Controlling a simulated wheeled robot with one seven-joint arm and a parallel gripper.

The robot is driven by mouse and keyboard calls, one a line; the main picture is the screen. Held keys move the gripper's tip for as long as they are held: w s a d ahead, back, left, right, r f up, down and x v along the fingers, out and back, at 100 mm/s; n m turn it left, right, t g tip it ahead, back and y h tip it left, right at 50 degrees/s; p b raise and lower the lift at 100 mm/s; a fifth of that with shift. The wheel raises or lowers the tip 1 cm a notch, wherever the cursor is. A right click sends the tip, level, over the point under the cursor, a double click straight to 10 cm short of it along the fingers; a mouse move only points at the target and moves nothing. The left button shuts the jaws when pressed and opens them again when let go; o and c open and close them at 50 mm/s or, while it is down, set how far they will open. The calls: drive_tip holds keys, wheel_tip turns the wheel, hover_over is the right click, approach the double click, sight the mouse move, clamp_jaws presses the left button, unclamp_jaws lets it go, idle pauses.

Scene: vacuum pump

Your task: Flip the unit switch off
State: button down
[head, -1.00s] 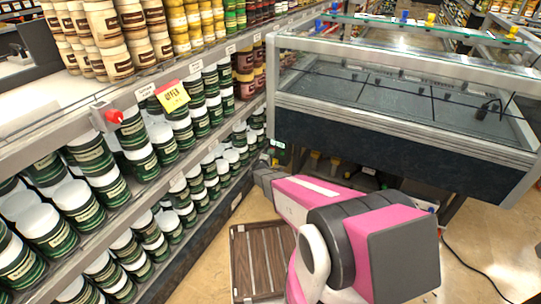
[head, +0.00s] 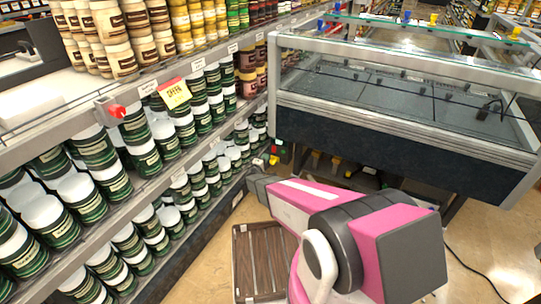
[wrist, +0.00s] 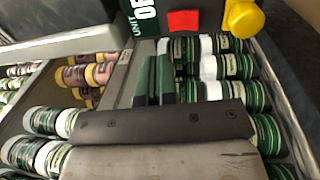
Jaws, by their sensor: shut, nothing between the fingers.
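A red rectangular piece (wrist: 183,21) is right of the label, and a round yellow knob (wrist: 242,18) is farther right. I cannot tell which part is the switch or its exact position. My gripper (wrist: 155,62) is shut and empty, its dark green fingers together just below the label and red piece. Contact is not visible. In the head view, my gripper is small beside the cabinet's lower left corner.
A glass-topped display cabinet (head: 400,140) stands at the right. Shelves of green-and-white jars (head: 95,150) run along the left, close to my gripper. A wooden crate (head: 258,262) lies on the floor below my arm. Open floor (head: 475,235) is at the right.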

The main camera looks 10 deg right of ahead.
drive_tip(key=shift+r+v, duration=0.2)
drive_tip(key=shift+v, duration=0.65)
drive_tip(key=shift+r+v, duration=0.2)
drive_tip(key=shift+v, duration=0.7)
drive_tip(key=shift+r+v, duration=0.2)
drive_tip(key=shift+v, duration=0.65)
drive_tip(key=s+d+r+m+g, duration=0.8)
drive_tip(key=s+d+r+g, duration=0.2)
drive_tip(key=s+d+g, duration=0.3)
drive_tip(key=s+a+r+m+g+y, duration=0.1)
drive_tip(key=s+a+r+y, duration=0.1)
drive_tip(key=s+r+y, duration=0.3)
drive_tip(key=s+a+r+m+g+y, duration=0.1)
drive_tip(key=s+r+y, duration=0.3)
drive_tip(key=s, duration=0.6)
drive_tip(key=shift+a+r+m+g+y, duration=0.35)
drive_tip(key=shift+a+y, duration=0.4)
drive_tip(key=shift+y, duration=0.45)
drive_tip(key=shift+s, duration=0.1)
